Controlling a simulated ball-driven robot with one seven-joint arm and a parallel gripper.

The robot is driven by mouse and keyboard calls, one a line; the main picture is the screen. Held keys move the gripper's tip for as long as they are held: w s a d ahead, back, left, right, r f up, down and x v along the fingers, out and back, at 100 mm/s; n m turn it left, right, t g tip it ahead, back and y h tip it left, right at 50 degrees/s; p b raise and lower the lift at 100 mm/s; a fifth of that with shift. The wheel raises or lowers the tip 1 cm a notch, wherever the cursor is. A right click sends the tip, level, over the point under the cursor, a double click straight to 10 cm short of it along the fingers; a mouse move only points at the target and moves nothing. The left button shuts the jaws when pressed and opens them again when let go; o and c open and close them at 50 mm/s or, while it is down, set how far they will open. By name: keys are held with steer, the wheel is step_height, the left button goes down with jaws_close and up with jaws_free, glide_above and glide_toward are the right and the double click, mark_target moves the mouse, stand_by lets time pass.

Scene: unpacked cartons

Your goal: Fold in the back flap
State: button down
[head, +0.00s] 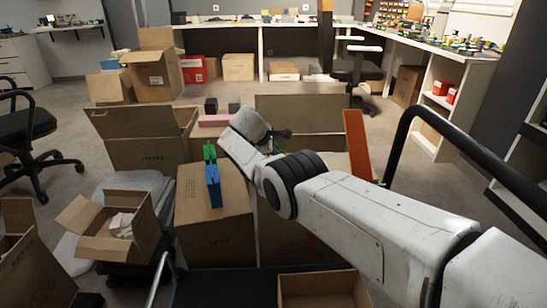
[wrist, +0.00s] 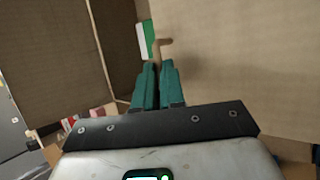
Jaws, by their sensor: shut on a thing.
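An open brown carton stands in the middle of the head view, mostly hidden by my arm. Its back flap (head: 300,108) stands raised behind my gripper. My gripper (head: 284,133) is in front of that flap, near its left half. In the wrist view, my gripper's teal fingers (wrist: 158,70) are close together, with a small brown cardboard-like edge (wrist: 164,42) at their tips. I cannot tell which flap that edge belongs to. A broad cardboard panel (wrist: 240,55) fills the right side and another (wrist: 45,55) the left.
An orange board (head: 358,145) stands upright right of the flap. A closed carton (head: 205,235) with green and blue objects on top stands left of my arm. An open carton (head: 145,150) is behind it, and a small open box (head: 90,245) is at lower left.

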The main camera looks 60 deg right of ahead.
steer(key=shift+w+d+r+h+b, duration=0.4)
steer(key=shift+d+b, duration=0.2)
steer(key=shift+b, duration=0.45)
steer(key=c, duration=1.3)
jaws_free()
steer(key=shift+d+f, duration=0.2)
steer(key=shift+d, duration=0.05)
steer(key=shift+o, duration=0.3)
steer(key=shift+f, duration=0.15)
steer(key=shift+s+a+f, duration=0.15)
steer(key=shift+f, duration=0.1)
steer(key=shift+a+r+y+p, duration=0.4)
steer(key=shift+r+p, duration=0.35)
steer(key=shift+p, duration=0.5)
steer(key=p+v, duration=0.6)
steer(key=v, duration=0.3)
steer(key=shift+a+p, duration=0.35)
steer(key=shift+a, duration=0.05)
